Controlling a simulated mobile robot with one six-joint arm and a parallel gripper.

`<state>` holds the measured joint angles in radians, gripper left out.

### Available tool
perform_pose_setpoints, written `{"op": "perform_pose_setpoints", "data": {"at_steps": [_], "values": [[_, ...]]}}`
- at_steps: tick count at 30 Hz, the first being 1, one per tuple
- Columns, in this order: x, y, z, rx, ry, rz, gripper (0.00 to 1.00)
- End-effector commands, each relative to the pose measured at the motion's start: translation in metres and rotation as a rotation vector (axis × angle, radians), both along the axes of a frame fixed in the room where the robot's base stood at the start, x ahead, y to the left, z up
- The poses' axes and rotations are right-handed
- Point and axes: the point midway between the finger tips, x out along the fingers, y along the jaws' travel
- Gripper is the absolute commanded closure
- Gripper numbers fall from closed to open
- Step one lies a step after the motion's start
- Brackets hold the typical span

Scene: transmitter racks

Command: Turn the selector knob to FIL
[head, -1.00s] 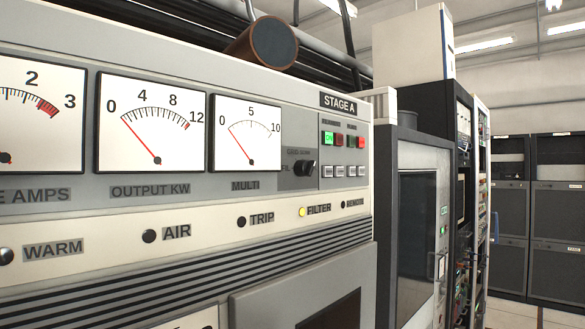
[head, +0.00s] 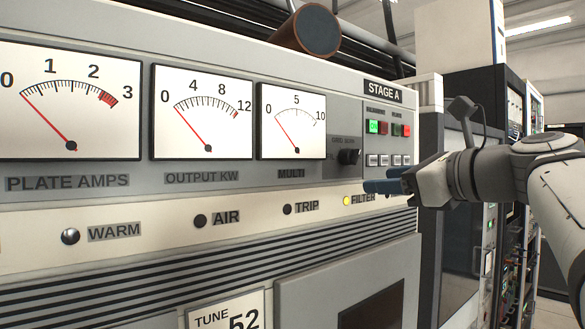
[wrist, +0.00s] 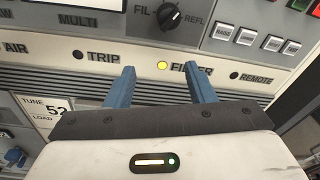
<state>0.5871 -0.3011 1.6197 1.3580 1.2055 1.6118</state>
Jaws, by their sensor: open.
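The selector knob (head: 349,156) is a small black knob on the grey panel, right of the MULTI meter (head: 292,121). In the wrist view the knob (wrist: 170,16) sits at the top between the labels FIL on its left and REFL on its right; its exact pointing direction is hard to tell. My gripper (head: 370,187) has blue fingers and comes in from the right, in front of the panel and lower than the knob. In the wrist view the fingers (wrist: 160,80) are spread apart and empty, below the knob and not touching it.
Several small push buttons (wrist: 254,38) sit right of the knob. A row of indicator lamps runs below, with the FILTER lamp (head: 347,201) lit yellow. A dark cabinet (head: 459,240) stands right of the panel. Space in front of the panel is clear.

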Motion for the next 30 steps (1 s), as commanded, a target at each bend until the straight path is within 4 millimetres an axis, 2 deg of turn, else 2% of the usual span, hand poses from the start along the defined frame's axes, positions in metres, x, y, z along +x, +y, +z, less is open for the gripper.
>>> {"op": "perform_pose_setpoints", "data": {"at_steps": [1, 3, 6, 11, 21, 30], "values": [[-0.002, -0.004, 0.015, 0.056, -0.010, -0.006, 0.51], [-0.004, -0.007, 0.030, 0.118, -0.017, -0.004, 0.51], [-0.003, -0.006, 0.039, 0.158, -0.018, 0.000, 0.51], [0.010, 0.003, 0.040, 0.161, -0.017, 0.004, 0.51], [0.049, 0.028, 0.040, 0.159, -0.018, 0.001, 0.51], [0.060, 0.035, 0.039, 0.157, -0.020, -0.003, 0.51]]}}
